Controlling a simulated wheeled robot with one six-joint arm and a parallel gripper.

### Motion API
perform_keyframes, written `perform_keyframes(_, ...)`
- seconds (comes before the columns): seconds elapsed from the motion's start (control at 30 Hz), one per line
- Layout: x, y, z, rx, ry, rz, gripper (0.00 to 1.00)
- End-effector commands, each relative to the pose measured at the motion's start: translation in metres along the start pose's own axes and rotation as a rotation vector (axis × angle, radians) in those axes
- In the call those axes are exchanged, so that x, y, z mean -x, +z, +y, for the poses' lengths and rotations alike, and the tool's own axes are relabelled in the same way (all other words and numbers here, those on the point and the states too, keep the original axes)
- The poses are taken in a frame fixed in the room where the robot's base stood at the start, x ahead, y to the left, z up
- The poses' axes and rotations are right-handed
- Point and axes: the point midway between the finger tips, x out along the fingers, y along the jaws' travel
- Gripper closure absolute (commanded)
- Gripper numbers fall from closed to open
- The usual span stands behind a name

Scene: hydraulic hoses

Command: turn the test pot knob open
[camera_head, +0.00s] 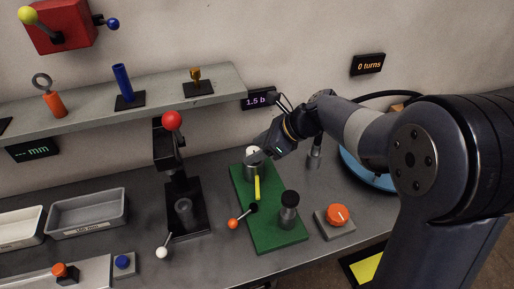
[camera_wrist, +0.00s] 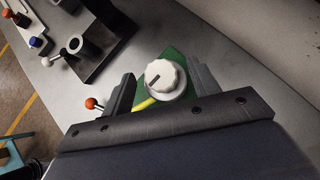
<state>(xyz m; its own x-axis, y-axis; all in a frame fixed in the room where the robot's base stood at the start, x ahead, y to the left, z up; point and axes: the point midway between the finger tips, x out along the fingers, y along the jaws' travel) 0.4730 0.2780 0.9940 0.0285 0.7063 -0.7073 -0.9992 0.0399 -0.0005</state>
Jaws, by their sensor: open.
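The test pot (camera_head: 254,171) is a grey cylinder on the green board (camera_head: 262,228), with a white knob (camera_head: 251,151) on top. In the wrist view the white knob (camera_wrist: 166,72) has a scalloped rim and a dark slanted pointer mark. My gripper (camera_head: 262,145) is at the top of the pot, partly covering it in the head view. In the wrist view my gripper's fingers (camera_wrist: 162,78) are open on either side of the knob, with gaps visible. I cannot tell whether they reach down to the knob's height.
A yellow hose (camera_head: 257,188) and an orange-tipped lever (camera_head: 234,223) are on the board, near a black-capped cylinder (camera_head: 289,205). An orange button (camera_head: 338,215) stands to the right. A red-balled press (camera_head: 173,121) stands left. Displays read "1.5 b" (camera_head: 258,100) and "0 turns" (camera_head: 368,65).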

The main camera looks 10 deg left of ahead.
Motion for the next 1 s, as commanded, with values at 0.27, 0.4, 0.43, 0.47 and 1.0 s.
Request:
perform_keyframes(0.27, -0.0032, 0.0000, 0.0003, 0.000, 0.001, 0.000, 0.43)
perform_keyframes(0.4, -0.0030, 0.0000, 0.0002, 0.000, 0.001, 0.000, 0.51)
perform_keyframes(0.43, -0.0029, 0.0000, 0.0002, 0.000, 0.001, 0.000, 0.53)
perform_keyframes(0.47, -0.0029, 0.0000, 0.0002, 0.000, 0.001, 0.000, 0.56)
perform_keyframes(1.0, -0.0024, 0.0003, 0.0000, 0.003, 0.005, 0.000, 0.87)
